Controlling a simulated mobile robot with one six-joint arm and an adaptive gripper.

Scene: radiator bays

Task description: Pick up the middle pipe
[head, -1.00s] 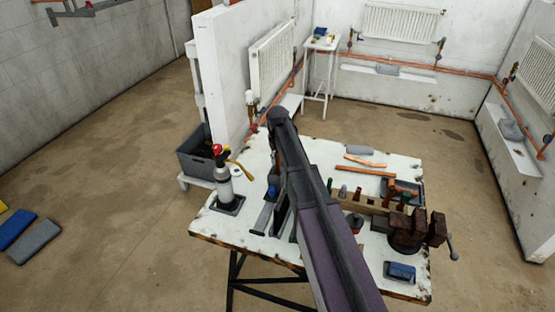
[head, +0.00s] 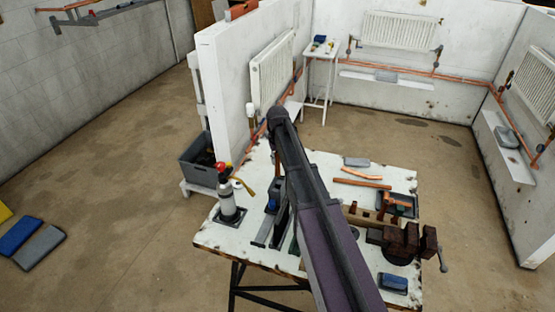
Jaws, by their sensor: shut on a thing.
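Two copper pipe pieces lie on the white worktable (head: 222,238), towards its back right. One is a straight pipe (head: 362,183) and the other is a shorter, slightly bent pipe (head: 361,173) behind it. They lie apart from each other. I cannot tell which piece is the middle pipe. My dark arm crosses the table from the bottom of the head view and hides much of its centre. My gripper is hidden behind the arm, so its fingers and anything in them cannot be seen.
A brown vise (head: 403,241) stands on the table's right edge, near a wooden rack (head: 359,214) and a blue block (head: 393,283). A grey crate (head: 196,160) and low white wall stand behind. The floor at left is mostly open.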

